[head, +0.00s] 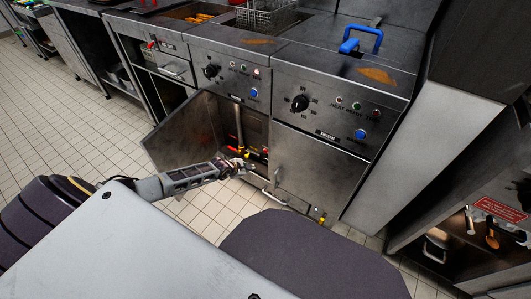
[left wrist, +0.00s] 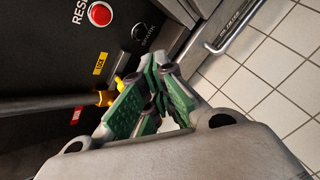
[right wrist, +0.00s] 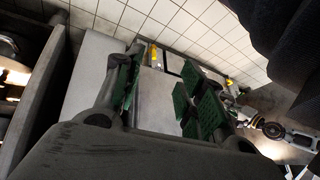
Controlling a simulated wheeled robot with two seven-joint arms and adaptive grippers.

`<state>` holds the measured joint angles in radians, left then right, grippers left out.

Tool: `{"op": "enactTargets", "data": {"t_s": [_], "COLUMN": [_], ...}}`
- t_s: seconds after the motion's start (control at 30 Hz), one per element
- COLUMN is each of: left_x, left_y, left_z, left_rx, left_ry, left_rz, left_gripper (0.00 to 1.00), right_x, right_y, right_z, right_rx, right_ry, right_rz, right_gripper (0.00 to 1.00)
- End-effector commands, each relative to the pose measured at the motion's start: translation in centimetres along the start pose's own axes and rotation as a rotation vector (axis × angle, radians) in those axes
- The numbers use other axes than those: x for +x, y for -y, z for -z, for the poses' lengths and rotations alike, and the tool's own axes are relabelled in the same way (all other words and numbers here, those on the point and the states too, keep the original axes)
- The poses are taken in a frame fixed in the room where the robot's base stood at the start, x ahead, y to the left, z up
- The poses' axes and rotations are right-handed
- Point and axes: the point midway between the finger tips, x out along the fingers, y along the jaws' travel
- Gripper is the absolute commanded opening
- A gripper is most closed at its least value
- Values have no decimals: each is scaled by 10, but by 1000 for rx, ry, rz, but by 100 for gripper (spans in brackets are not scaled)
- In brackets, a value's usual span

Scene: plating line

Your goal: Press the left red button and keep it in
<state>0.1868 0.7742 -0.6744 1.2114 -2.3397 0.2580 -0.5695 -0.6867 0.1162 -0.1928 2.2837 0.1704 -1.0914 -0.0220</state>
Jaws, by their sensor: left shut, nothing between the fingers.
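A round red button (left wrist: 99,14) with a light rim sits on a dark panel at the top left of the left wrist view, beside partly cut-off white lettering. My left gripper (left wrist: 162,72) is shut and empty, below and to the right of the button and apart from it. In the head view my left gripper (head: 246,166) is at the open cabinet under the middle fryer unit, where small red and yellow parts show; which is the button I cannot tell. My right gripper (right wrist: 158,75) is open and empty in the right wrist view; the head view does not show it.
A black knob (left wrist: 140,32) lies right of the button. A yellow fitting (left wrist: 105,97) on a pipe is close to my left fingers. The open cabinet door (head: 182,132) stands left of my left gripper. A metal handle (left wrist: 222,45) is on the right. Tiled floor is clear.

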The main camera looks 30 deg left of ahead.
Motion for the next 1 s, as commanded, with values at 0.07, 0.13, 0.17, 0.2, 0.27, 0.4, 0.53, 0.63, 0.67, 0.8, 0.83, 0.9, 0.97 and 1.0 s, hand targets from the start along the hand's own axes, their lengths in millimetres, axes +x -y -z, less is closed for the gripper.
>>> {"op": "enactTargets", "data": {"t_s": [0.07, 0.13, 0.17, 0.2, 0.27, 0.4, 0.53, 0.63, 0.67, 0.8, 0.83, 0.9, 0.97, 1.0], "left_x": [1, 1, 2, 3, 4, 8, 12, 16, 17, 21, 22, 25, 27, 28], "left_y": [0, -1, -1, -1, -2, -4, -8, -10, -11, -14, -15, -17, -18, -19], "left_z": [0, -1, -1, -2, -2, -5, -8, -10, -11, -14, -15, -17, -18, -19], "left_rx": [-1, -1, -1, -1, -1, -1, -1, -1, -1, -1, -1, -1, -1, -1], "left_ry": [1, 1, 1, 1, 1, 2, 2, 2, 2, 2, 2, 2, 1, 1], "left_rz": [0, 0, 0, 0, -1, -1, -1, -1, -1, -2, -2, -1, -1, -1], "left_gripper": [0, 0, 0, 0, 0, 0, 0, 0, 0, 0, 0, 0, 0, 0], "right_x": [1, 3, 4, 5, 8, 18, 30, 38, 40, 51, 53, 56, 59, 61], "right_y": [0, 0, 0, 0, 0, -1, 0, -1, -1, -2, -2, -2, -2, -2], "right_z": [0, -1, -2, -2, -4, -8, -15, -18, -19, -24, -25, -26, -27, -27], "right_rx": [1, 2, 3, 4, 7, 15, 27, 36, 38, 52, 55, 56, 54, 54], "right_ry": [-2, -4, -6, -7, -12, -30, -51, -69, -76, -99, -105, -112, -115, -117], "right_rz": [1, 2, 3, 4, 6, 14, 25, 31, 32, 41, 43, 47, 50, 52], "right_gripper": [40, 40, 40, 40, 40, 40, 40, 40, 40, 40, 40, 40, 40, 40]}}
